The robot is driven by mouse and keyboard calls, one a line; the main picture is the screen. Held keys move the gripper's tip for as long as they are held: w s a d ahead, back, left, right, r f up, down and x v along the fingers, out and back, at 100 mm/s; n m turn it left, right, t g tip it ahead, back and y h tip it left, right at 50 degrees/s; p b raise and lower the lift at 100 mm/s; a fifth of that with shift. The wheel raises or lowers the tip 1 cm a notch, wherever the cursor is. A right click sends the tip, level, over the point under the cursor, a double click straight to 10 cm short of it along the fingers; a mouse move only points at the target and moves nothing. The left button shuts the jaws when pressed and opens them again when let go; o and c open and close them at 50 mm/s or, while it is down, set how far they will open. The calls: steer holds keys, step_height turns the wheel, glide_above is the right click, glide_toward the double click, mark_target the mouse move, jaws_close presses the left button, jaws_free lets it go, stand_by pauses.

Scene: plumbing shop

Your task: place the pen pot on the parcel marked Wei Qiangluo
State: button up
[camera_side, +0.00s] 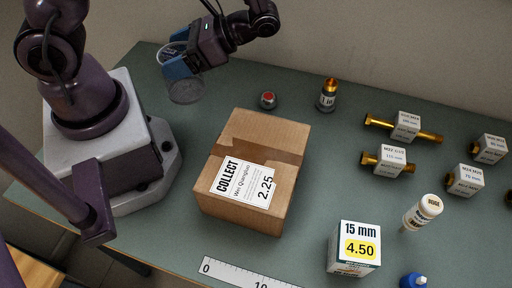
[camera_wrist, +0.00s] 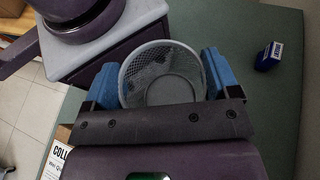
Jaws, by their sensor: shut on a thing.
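The pen pot is a grey mesh cup (camera_side: 186,90). My gripper (camera_side: 178,62) is shut on it and holds it in the air, left of and behind the parcel in the side view. In the wrist view the pen pot (camera_wrist: 162,76) sits between the blue fingers of my gripper (camera_wrist: 160,84), its round opening showing. The parcel (camera_side: 285,135) is a brown cardboard box on the bench with a white label reading COLLECT, Wei Qiangluo, 2.25. Its top is bare apart from the label and tape. A corner of the parcel's label (camera_wrist: 58,160) shows at the wrist view's lower left.
Behind the parcel stand a red-topped round item (camera_side: 268,99) and a brass-topped cylinder (camera_side: 327,95). To the right are several tagged brass fittings (camera_side: 404,127), a white bottle (camera_side: 422,212) and a 15 mm box (camera_side: 354,248). A ruler (camera_side: 245,275) lies in front. A blue box (camera_wrist: 269,56) shows in the wrist view.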

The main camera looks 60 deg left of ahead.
steer(key=w+d+r+n+t+h, duration=0.3)
steer(key=d+n+t+h, duration=0.1)
steer(key=d+n+h, duration=0.55)
steer(key=w+d+r+n+t+h, duration=0.3)
steer(key=d+r+n+h, duration=0.1)
steer(key=d+n+h, duration=0.6)
steer(key=shift+m+y, duration=0.55)
steer(key=shift+y, duration=0.2)
steer(key=f, duration=0.5)
steer(key=d+f, duration=0.1)
steer(key=f, duration=0.1)
steer(key=shift+s+f, duration=0.1)
steer(key=shift+f, duration=0.2)
steer(key=o, duration=1.1)
steer(key=shift+f, duration=0.1)
